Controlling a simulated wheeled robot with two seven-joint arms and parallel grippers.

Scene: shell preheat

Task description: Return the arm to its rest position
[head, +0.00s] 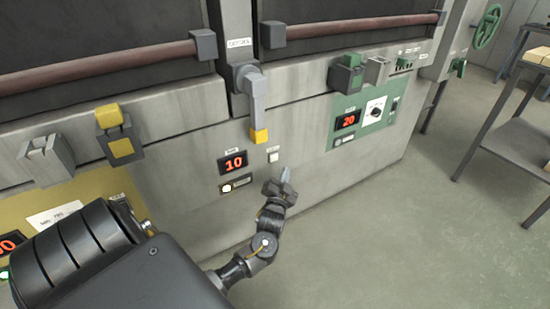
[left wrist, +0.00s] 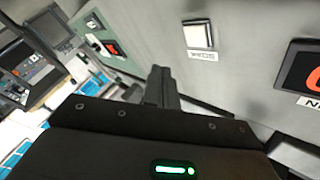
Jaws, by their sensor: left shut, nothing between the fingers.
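My left gripper (head: 285,175) is in front of the grey machine's lower panel in the head view, just below and right of a small white push button (head: 273,156). Its fingers are shut with nothing between them, and it appears apart from the panel. In the left wrist view the shut fingers (left wrist: 160,84) point along the panel, and the white button (left wrist: 198,35) shows above and right of them. My left arm comes in from the lower left. My right gripper is in neither view.
A display reading 10 (head: 233,163) sits left of the button. A grey lever with a yellow tip (head: 259,135) hangs above. A green panel (head: 373,124) with a display reading 20 is to the right. A metal table (head: 520,140) stands far right. The floor (head: 400,240) between is clear.

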